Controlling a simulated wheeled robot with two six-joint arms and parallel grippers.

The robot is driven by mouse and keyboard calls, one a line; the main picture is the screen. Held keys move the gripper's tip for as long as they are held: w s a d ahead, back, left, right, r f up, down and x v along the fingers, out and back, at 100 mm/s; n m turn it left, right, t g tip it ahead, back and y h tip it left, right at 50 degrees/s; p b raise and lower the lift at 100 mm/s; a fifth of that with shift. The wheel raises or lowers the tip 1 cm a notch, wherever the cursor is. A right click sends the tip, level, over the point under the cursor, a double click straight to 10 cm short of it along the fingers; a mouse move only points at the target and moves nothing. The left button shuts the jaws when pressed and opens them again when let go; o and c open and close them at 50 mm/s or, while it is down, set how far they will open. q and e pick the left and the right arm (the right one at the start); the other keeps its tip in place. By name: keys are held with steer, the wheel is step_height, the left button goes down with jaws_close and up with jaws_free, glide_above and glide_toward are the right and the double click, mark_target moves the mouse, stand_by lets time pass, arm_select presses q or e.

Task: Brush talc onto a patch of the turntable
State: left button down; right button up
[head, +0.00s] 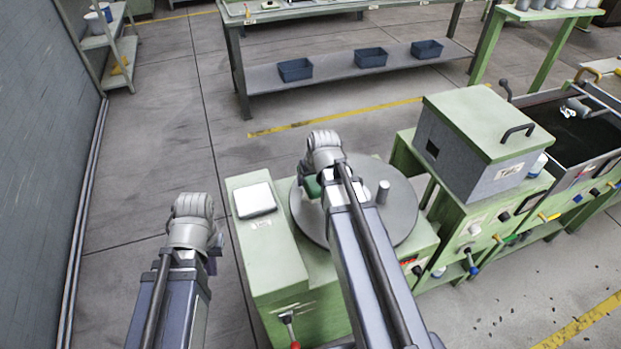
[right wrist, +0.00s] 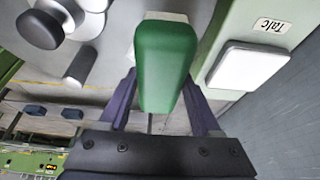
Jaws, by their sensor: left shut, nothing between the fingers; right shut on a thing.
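The grey round turntable (head: 402,225) is set in a green machine in the middle of the head view, with a short metal post (head: 383,192) on it. A white talc tray (head: 255,200) lies on the green top to its left. In the right wrist view, the tray (right wrist: 248,66) is beside a "Talc" label. My right gripper (right wrist: 165,95) is shut on a green brush (right wrist: 165,65), above the turntable's left part. A pale edge shows past the brush; its bristles are not clear. The brush shows partly in the head view (head: 312,186). My left gripper (head: 212,262) is shut and empty, left of the machine.
A green-lidded box (head: 490,125) with a black handle stands right of the turntable, beside a dark basin (head: 570,125). A red-knobbed lever (head: 290,330) sticks out at the machine's front. A bench (head: 350,75) with blue bins is behind. Floor at left is clear.

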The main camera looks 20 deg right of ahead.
step_height(320, 180, up, 3)
steer(key=p, duration=0.3)
stand_by(0.4)
steer(key=shift+f, duration=0.1)
stand_by(0.4)
